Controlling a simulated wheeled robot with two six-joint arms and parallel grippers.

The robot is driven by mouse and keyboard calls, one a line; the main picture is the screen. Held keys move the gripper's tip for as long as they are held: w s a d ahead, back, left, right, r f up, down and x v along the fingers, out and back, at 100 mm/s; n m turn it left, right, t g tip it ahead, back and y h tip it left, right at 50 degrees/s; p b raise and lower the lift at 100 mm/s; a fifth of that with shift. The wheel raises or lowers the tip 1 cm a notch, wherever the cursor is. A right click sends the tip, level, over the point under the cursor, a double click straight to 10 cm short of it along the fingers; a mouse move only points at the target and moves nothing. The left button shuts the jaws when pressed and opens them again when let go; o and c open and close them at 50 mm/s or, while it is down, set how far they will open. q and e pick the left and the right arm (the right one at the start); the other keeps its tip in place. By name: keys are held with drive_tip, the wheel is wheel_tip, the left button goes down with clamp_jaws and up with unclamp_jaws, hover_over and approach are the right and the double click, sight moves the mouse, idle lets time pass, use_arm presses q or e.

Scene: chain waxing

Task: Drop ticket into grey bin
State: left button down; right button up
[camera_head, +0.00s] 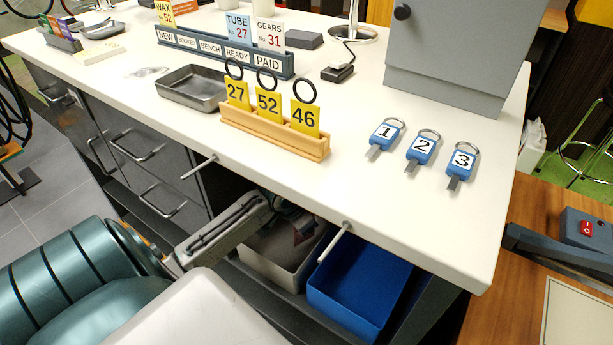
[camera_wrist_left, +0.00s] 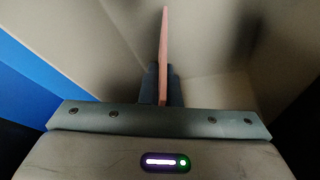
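My left gripper (camera_head: 296,222) reaches under the counter's front edge, at the grey bin (camera_head: 272,277). In the left wrist view the fingers (camera_wrist_left: 163,84) are shut on a thin pinkish ticket (camera_wrist_left: 164,50), seen edge-on. The pale walls of the grey bin (camera_wrist_left: 215,50) surround the ticket in that view. I cannot tell how far the ticket is above the bin's floor. In the head view the ticket is mostly hidden by the gripper and the counter. My right gripper is not in view.
A blue bin (camera_head: 350,305) stands right beside the grey bin, and its wall (camera_wrist_left: 35,70) shows at the left of the wrist view. Two pale rods (camera_head: 336,243) jut from the counter's front. Numbered tags in a wooden holder (camera_head: 275,133) and blue key tags (camera_head: 421,148) are on the counter.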

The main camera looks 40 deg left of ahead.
use_arm(q)
drive_tip(key=shift+w+f, duration=0.1)
drive_tip(key=shift+f, duration=0.1)
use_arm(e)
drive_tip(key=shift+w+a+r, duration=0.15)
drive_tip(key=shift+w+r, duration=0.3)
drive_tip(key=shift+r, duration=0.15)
use_arm(q)
drive_tip(key=shift+f, duration=0.55)
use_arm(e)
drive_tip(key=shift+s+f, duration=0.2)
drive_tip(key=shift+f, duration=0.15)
use_arm(q)
drive_tip(key=c, duration=1.7)
unclamp_jaws()
